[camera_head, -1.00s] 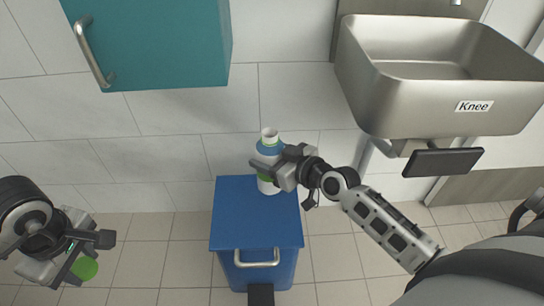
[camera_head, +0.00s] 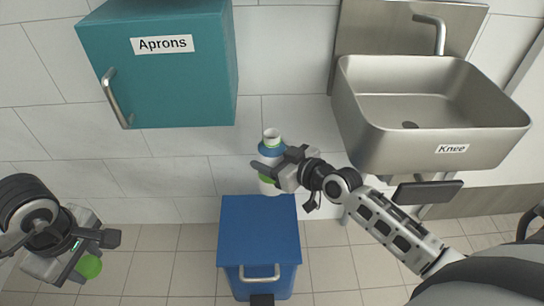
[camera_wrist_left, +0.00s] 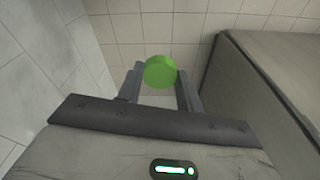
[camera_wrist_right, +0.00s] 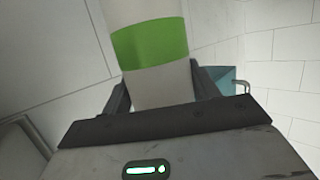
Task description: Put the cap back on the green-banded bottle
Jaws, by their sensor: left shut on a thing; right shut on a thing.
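The white bottle (camera_head: 270,153) has a blue shoulder, a green band and an open, bare neck. It is roughly upright, above and behind the blue bin in the head view. My right gripper (camera_head: 268,174) is shut around its lower body. The right wrist view shows the bottle's green band (camera_wrist_right: 150,43) just beyond the right fingers (camera_wrist_right: 162,90). The green cap (camera_head: 89,266) is far to the left and lower in the picture. My left gripper (camera_head: 92,254) is shut on it. The left wrist view shows the cap (camera_wrist_left: 159,71) between the fingertips (camera_wrist_left: 159,85).
A blue bin (camera_head: 258,230) with a handle stands on the tiled floor. A teal cabinet labelled Aprons (camera_head: 165,85) hangs at the upper left. A steel sink labelled Knee (camera_head: 440,135) is on the wall at the right. The space between my two grippers is clear.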

